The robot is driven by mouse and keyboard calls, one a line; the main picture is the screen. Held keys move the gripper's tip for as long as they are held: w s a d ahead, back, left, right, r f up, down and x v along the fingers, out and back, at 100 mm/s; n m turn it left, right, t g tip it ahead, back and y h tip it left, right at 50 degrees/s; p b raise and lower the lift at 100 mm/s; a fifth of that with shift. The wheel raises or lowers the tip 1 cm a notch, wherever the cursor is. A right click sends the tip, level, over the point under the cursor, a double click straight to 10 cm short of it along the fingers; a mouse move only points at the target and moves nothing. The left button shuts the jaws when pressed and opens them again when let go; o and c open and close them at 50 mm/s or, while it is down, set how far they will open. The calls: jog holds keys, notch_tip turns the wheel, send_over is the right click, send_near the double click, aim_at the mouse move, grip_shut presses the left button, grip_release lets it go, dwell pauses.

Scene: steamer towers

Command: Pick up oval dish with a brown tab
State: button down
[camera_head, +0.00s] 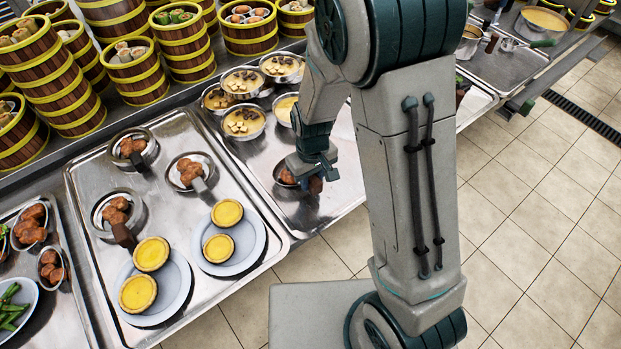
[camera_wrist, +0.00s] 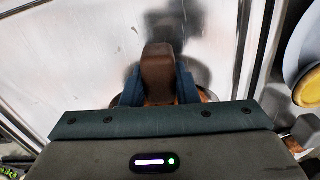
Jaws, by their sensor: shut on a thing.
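My gripper (camera_head: 316,172) is over the right-hand metal tray in the head view. It is shut on the brown tab (camera_wrist: 158,72) of an oval dish (camera_head: 281,174). In the wrist view the tab stands between the two dark fingers, and the dish's rim shows only in part behind my gripper's body. The dish holds brown food. My gripper and arm hide much of it in the head view. I cannot tell whether the dish touches the tray or is just above it.
Three similar dishes (camera_head: 190,171) and plates of yellow tarts (camera_head: 227,213) are on the left tray (camera_head: 181,120). Several round bowls (camera_head: 244,121) stand behind the held dish. Steamer towers (camera_head: 183,45) line the back. The tray's front right is bare.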

jog(key=r, duration=0.2)
jog(key=d+r, duration=0.1)
jog(key=shift+s+r, duration=0.2)
jog(key=shift+r, duration=0.2)
jog(key=s+d+r+b, duration=0.1)
jog(key=s+d+r, duration=0.4)
jog(key=d, duration=0.4)
jog(key=shift+d+r, duration=0.15)
jog(key=shift+r, duration=0.5)
jog(key=shift+s, duration=0.1)
jog(key=c, duration=1.8)
grip_release()
grip_shut()
